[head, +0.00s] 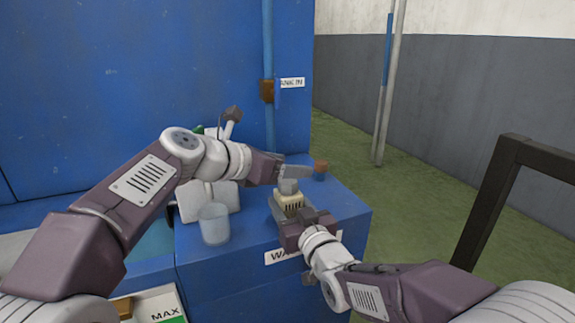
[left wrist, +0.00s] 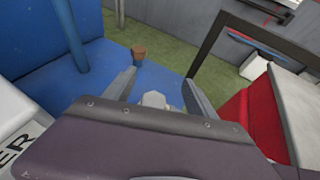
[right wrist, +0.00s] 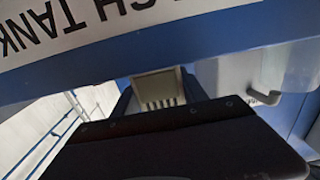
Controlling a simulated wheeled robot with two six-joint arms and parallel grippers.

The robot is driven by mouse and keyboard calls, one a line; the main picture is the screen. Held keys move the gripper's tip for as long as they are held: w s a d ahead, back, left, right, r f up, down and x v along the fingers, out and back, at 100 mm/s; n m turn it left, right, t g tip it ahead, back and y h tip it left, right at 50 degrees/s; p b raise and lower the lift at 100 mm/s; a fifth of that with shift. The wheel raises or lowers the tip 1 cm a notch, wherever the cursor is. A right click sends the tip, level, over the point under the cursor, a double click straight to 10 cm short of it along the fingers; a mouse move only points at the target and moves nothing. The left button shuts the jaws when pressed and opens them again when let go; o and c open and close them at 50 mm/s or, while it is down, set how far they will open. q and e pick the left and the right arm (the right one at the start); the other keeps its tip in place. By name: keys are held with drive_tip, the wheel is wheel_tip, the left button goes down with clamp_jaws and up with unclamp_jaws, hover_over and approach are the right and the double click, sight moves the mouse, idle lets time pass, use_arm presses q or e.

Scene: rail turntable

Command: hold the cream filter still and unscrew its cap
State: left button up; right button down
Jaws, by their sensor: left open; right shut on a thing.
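The cream filter (head: 289,203) with dark slots stands on the blue ledge, its grey cap (head: 289,186) on top. My right gripper (head: 304,217) is shut on the filter's body from the near side. In the right wrist view the slotted filter (right wrist: 158,88) shows between its fingers. My left gripper (head: 292,172) is open at the cap, coming from the left. In the left wrist view the grey cap (left wrist: 153,99) lies between the spread fingers, with a gap visible on each side. The palm hides the lower part of the filter there.
A translucent cup (head: 214,224) stands left on the blue ledge (head: 345,212). A small blue jar with a brown lid (head: 320,165) stands behind the filter. A blue pipe (head: 268,60) rises at the back wall. A dark frame (head: 488,195) stands at the right.

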sight(288, 181)
use_arm(q)
drive_tip(key=shift+d+n+t+y, duration=0.15)
drive_tip(key=shift+n+t+y, duration=0.25)
drive_tip(key=shift+n+y, duration=0.15)
drive_tip(key=shift+w+n+t, duration=0.1)
drive_tip(key=shift+n+t, duration=0.2)
drive_tip(key=shift+n, duration=0.05)
drive_tip(key=shift+y, duration=0.25)
drive_tip(key=shift+f, duration=2.05)
clamp_jaws()
drive_tip(key=shift+c, duration=0.4)
unclamp_jaws()
drive_tip(key=shift+o, duration=0.4)
drive_tip(key=shift+r, duration=0.15)
